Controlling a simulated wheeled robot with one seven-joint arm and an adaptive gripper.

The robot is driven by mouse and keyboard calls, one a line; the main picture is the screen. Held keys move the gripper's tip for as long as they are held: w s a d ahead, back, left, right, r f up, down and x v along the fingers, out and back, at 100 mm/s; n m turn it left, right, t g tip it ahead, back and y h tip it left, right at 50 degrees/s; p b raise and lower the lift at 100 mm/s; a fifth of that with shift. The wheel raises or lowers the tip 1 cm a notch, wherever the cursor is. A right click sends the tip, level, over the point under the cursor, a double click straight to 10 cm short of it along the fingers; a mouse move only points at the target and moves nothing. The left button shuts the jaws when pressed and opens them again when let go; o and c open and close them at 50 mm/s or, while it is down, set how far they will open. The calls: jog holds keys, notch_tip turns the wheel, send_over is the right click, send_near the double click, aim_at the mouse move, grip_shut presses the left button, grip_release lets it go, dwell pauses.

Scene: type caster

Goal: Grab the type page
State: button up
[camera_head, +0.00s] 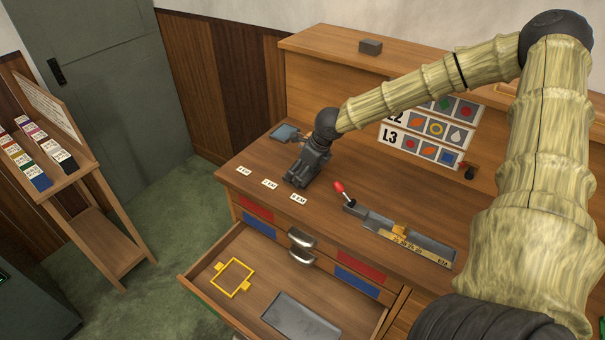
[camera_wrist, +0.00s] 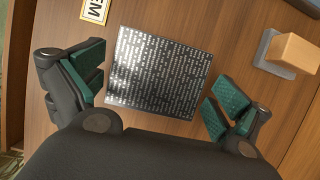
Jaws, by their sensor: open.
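The type page is a dark, shiny square plate covered with rows of small raised marks. In the wrist view the type page (camera_wrist: 160,72) lies on the wooden desk top, slightly turned, between the spread fingers of my gripper (camera_wrist: 158,88). The green finger pads stand on its left and right sides, and the jaws are open with visible gaps on both sides. In the head view my gripper (camera_head: 297,181) points down at the left part of the desk, behind the small labels. The type page cannot be made out there, apparently hidden by the gripper.
A grey plate (camera_head: 285,133) lies behind my gripper. Small labels (camera_head: 269,183) line the desk's front. A red-handled metal tool (camera_head: 405,236) lies right. The open drawer (camera_head: 227,314) below holds a yellow frame (camera_head: 233,277) and grey tray (camera_head: 300,318).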

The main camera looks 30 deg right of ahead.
jog(key=shift+w, duration=0.1)
jog(key=c, duration=1.8)
jog(key=shift+r, duration=0.25)
